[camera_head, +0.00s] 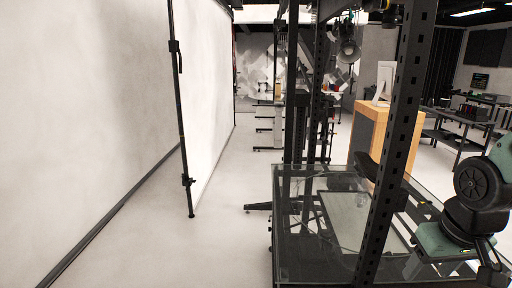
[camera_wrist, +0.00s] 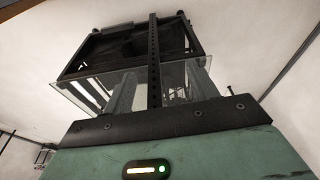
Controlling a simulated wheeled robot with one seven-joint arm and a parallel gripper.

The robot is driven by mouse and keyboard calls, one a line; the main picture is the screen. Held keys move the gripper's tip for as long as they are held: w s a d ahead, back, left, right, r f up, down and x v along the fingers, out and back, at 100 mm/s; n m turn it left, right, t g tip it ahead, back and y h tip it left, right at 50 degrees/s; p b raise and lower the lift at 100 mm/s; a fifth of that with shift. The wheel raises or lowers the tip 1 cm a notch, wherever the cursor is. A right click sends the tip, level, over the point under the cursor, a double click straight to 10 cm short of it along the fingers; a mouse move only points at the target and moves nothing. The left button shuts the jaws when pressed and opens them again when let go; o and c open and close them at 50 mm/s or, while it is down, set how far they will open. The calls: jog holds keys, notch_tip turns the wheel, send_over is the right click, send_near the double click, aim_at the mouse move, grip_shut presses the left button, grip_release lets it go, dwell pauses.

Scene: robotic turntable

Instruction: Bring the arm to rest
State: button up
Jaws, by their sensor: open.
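Beyond these, a dark frame with a glass sheet (camera_wrist: 80,95) and a perforated upright (camera_wrist: 154,65) show against a pale background. Nothing held is visible.
A dark perforated post (camera_head: 392,140) rises close in front of the glass table. A white backdrop (camera_head: 209,90) with a black stand (camera_head: 184,130) lines the left. A wooden cabinet (camera_head: 399,135) stands behind. The pale floor (camera_head: 225,235) between backdrop and table is clear.

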jog(key=s+a+f+n+g+b, duration=0.1)
jog(key=s+a+f+n+b, duration=0.3)
jog(key=s+a+f+b, duration=0.2)
jog(key=s+a+f+n+g+b, duration=0.1)
jog(key=s+a+f+n+b, duration=0.2)
jog(key=s+a+f+b, duration=0.4)
jog(key=a+f+b, duration=0.1)
jog(key=a+b, duration=0.2)
jog(key=a, duration=0.2)
jog(key=shift+f+n+g+y, duration=0.3)
jog(key=shift+n, duration=0.1)
